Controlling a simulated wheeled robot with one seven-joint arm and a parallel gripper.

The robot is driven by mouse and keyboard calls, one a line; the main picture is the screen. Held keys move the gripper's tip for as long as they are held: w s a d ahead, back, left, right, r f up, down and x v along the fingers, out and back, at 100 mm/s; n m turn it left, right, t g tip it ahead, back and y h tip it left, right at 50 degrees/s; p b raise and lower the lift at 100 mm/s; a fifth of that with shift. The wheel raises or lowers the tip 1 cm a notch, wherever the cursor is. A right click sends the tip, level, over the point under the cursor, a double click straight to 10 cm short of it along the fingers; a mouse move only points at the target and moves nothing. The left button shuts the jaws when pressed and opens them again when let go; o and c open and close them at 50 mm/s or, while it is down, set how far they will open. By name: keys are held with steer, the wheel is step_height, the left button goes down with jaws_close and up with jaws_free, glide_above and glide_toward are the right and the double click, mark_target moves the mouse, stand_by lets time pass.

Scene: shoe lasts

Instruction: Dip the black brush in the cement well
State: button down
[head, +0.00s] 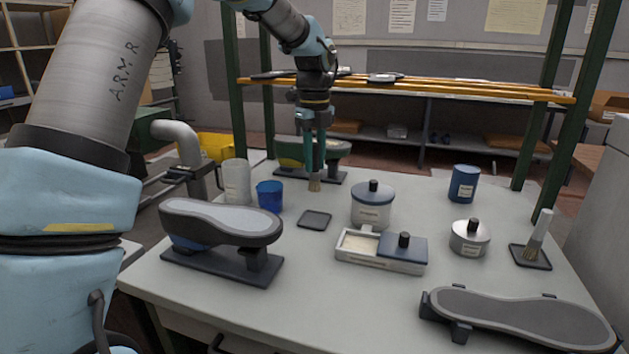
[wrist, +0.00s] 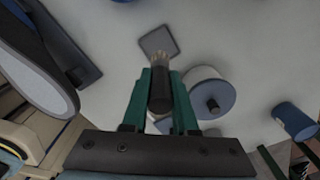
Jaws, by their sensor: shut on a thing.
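My gripper (head: 313,145) is shut on the black brush, pointing down over the back middle of the table. The brush's pale bristles (head: 314,184) show below the fingers in the head view. In the wrist view, the black brush (wrist: 162,92) is between the green fingertips of my gripper (wrist: 161,78), its bristles pointing away from the camera. The cement well appears to be the low white box (head: 345,260). Its left compartment is open with pale contents, and a blue-grey lid with a black knob covers its right part. The brush is behind and left of it, apart from it.
An empty dark rest (head: 314,220) lies in front of the brush. A blue cup (head: 270,195), shoe lasts (head: 220,222), a metal tin (head: 470,238) and another brush (head: 536,236) stand around.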

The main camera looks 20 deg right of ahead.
steer(key=s+d+g+h+p, duration=0.2)
steer(key=s+g+h+p, duration=0.1)
steer(key=s+p, duration=0.95)
steer(key=shift+a+b+x, duration=0.2)
steer(key=shift+b+x, duration=0.65)
steer(key=shift+x, duration=0.2)
steer(key=shift+a+b+x, duration=0.2)
steer(key=shift+b+x, duration=0.7)
steer(key=shift+x, duration=0.15)
steer(key=shift+a+b+x, duration=0.2)
steer(key=shift+b+x, duration=0.65)
steer(key=shift+x, duration=0.2)
steer(key=shift+w+f+b, duration=0.1)
steer(key=shift+f+b, duration=0.4)
steer(key=shift+f, duration=0.3)
step_height(320, 180, up, 7)
steer(key=p, duration=0.4)
steer(key=shift+p, duration=0.35)
